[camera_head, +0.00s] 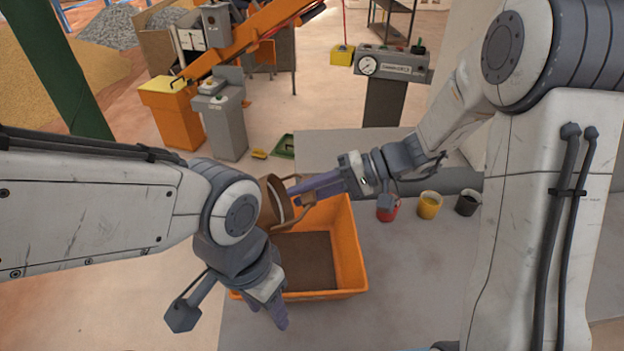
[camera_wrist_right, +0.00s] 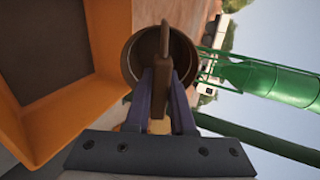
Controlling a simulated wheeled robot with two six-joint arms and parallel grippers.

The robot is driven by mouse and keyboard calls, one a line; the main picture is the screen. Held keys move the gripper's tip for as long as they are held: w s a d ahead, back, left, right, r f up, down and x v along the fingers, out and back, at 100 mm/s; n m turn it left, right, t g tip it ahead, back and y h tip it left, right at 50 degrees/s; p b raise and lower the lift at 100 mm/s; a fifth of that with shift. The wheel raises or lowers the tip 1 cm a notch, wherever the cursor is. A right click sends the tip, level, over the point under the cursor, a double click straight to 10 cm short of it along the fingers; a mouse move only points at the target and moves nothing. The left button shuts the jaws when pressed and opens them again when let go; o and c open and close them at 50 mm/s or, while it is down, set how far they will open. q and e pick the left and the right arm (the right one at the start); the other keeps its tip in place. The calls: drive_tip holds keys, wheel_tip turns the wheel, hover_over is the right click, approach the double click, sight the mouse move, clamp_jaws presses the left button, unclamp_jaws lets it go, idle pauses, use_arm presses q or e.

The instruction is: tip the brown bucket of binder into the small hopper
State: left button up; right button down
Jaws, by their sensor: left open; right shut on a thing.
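The brown bucket (camera_head: 273,205) is tilted on its side above the left rim of the orange hopper (camera_head: 350,245), its mouth facing right. My right gripper (camera_head: 302,191) is shut on the bucket's handle. In the right wrist view the handle (camera_wrist_right: 165,50) stands between the fingers (camera_wrist_right: 163,88), and the bucket's brown inside (camera_wrist_right: 148,58) faces the camera with no binder clearly visible. A flat brown surface covers the hopper's bottom. My left gripper (camera_head: 268,318) is open and empty at the hopper's near left corner. My left arm hides part of the bucket.
Red (camera_head: 387,208), yellow (camera_head: 429,205) and black (camera_head: 467,203) small buckets stand right of the hopper on a grey slab. A gauge stand (camera_head: 390,75) and an orange-and-grey machine (camera_head: 170,110) stand behind. A green post (camera_head: 60,70) rises at left.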

sight(263, 184)
drive_tip(key=a+r+h+p, duration=0.1)
drive_tip(key=a+h+p, duration=0.1)
drive_tip(key=p, duration=0.6)
drive_tip(key=a+r+h+p, duration=0.2)
drive_tip(key=h+p, duration=0.3)
drive_tip(key=p, duration=0.4)
drive_tip(key=a+r+h+p, duration=0.2)
drive_tip(key=h+p, duration=0.1)
drive_tip(key=p, duration=0.5)
drive_tip(key=shift+a+r+h+p, duration=0.25)
drive_tip(key=shift+a+h+p, duration=0.05)
drive_tip(key=shift+h+p, duration=0.1)
drive_tip(key=shift+a+h, duration=0.25)
drive_tip(key=shift+h, duration=0.15)
drive_tip(key=shift+a+r, duration=0.1)
drive_tip(key=shift+r, duration=0.05)
drive_tip(key=shift+a+r+h, duration=0.15)
drive_tip(key=shift+a+h, duration=0.15)
drive_tip(key=shift+h, duration=0.4)
